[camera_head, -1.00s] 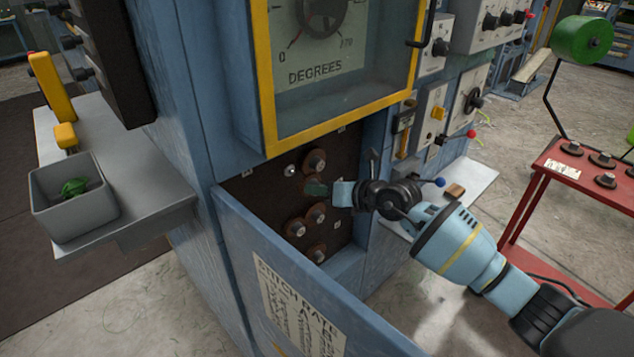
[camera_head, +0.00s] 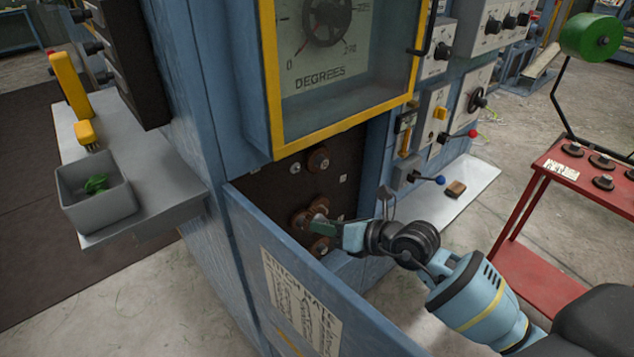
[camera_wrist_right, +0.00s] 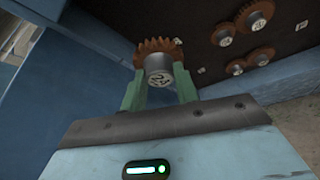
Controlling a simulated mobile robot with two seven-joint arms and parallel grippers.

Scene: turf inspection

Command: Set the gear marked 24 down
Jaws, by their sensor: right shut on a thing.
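In the right wrist view, the gear marked 24 (camera_wrist_right: 158,72) is a brown toothed gear with a pale metal hub bearing the number. My right gripper (camera_wrist_right: 160,92) is shut on its hub, between green fingers. The gear is held in front of the dark gear panel (camera_wrist_right: 205,20), apart from the gears there in this view. In the head view, my right gripper (camera_head: 332,229) is in the open bay, by the lower gears; I cannot clearly tell the held gear from those behind. My left gripper is not in view.
Several brown gears, one of them high up (camera_head: 318,160), sit on the panel under the dial. The blue open door (camera_head: 300,290) stands in front of the bay. A red table (camera_head: 560,172) with gears is at right. A grey bin (camera_head: 95,192) sits on the left shelf.

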